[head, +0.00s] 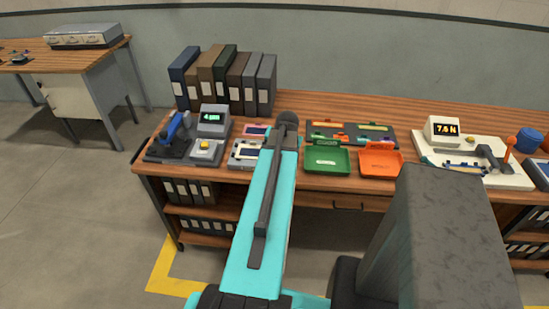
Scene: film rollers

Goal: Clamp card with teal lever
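I cannot make out a teal lever for certain. A small device with a blue handle (178,127) stands at the left of the bench. A white station (435,152) at the right carries a dark arm and an orange-topped handle (509,144). My gripper does not show; my arm link rises across the bench front and hides part of the middle.
Green (327,173) and orange (381,174) trays sit at the front edge, before a dark rack (375,127) of coloured pieces. Binders (220,75) stand behind left. Displays (214,117) and (443,128) face me. The bench's back right strip is bare.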

